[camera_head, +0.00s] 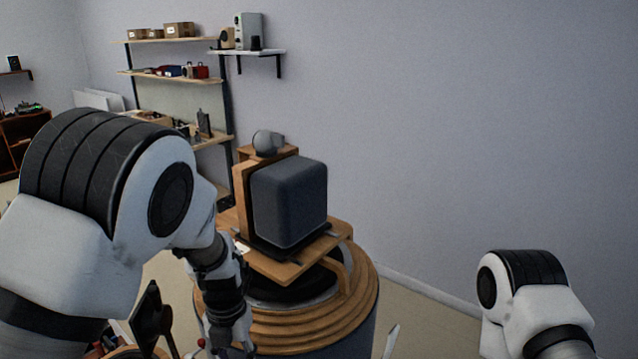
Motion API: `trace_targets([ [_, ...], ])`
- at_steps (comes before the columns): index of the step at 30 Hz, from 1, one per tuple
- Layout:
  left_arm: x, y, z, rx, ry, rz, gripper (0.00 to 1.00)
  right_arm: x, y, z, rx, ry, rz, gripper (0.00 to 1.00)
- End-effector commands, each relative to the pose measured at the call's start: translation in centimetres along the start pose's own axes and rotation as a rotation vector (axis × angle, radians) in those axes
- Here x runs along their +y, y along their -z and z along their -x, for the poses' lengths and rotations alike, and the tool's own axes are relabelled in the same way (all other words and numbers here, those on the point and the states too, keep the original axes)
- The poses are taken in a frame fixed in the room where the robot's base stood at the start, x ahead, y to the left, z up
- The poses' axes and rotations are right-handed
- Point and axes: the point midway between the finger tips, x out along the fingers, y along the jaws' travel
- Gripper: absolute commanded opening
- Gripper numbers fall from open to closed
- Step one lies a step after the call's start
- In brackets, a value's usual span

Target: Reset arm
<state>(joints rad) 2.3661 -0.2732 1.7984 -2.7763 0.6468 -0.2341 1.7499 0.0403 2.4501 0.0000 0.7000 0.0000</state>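My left arm comes in from the left and bends down at its wrist. My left gripper (228,322) hangs at the bottom of the view, in front of the left side of the round wooden stand. Its fingertips are not clearly visible, so I cannot tell whether it is open or shut. My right arm shows only as a white and black joint at the bottom right; its gripper is out of view. A dark rounded speaker (290,203) stands upright on a wooden platform (285,268) above the stand, apart from both visible arm parts.
The round stand (320,330) has stepped wooden rings. A grey microphone-like device (267,142) sits behind the speaker. Shelves (165,76) with boxes line the back wall. A dark object (152,318) stands at the bottom left. Open space lies between the stand and my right arm.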

Motion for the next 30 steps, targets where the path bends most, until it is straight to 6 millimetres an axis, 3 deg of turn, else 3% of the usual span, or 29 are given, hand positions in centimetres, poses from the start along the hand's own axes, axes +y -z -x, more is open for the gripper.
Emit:
trace_targets([
  [1, 0.1, 0.3, -1.7, 0.021, 0.008, 0.005, 0.44, 0.0, 0.0, -0.7, 0.000, 0.000, 0.000, 0.29],
  [8, 0.3, 3.8, -8.4, 0.149, 0.070, 0.079, 0.44, 0.0, 0.0, -2.6, 0.000, 0.000, 0.001, 0.29],
  [14, -1.7, 9.3, -16.2, 0.322, 0.221, 0.368, 0.44, 0.0, 0.0, -5.0, 0.000, 0.000, 0.000, 0.29],
  [18, -4.5, 14.2, -22.4, 0.492, 0.359, 0.838, 0.44, 0.1, 0.0, -7.3, 0.000, 0.000, 0.000, 0.29],
  [23, -5.8, 17.6, -27.9, 0.619, 0.411, 1.543, 0.44, 0.1, 0.0, -9.3, 0.000, 0.000, 0.000, 0.29],
  [26, -4.6, 19.1, -30.8, 0.619, 0.370, 1.993, 0.44, 0.1, 0.0, -10.2, 0.000, 0.000, 0.000, 0.29],
  [30, -0.5, 21.6, -33.5, 0.480, 0.246, 2.594, 0.44, 0.1, 0.0, -10.7, 0.000, 0.000, 0.000, 0.29],
])
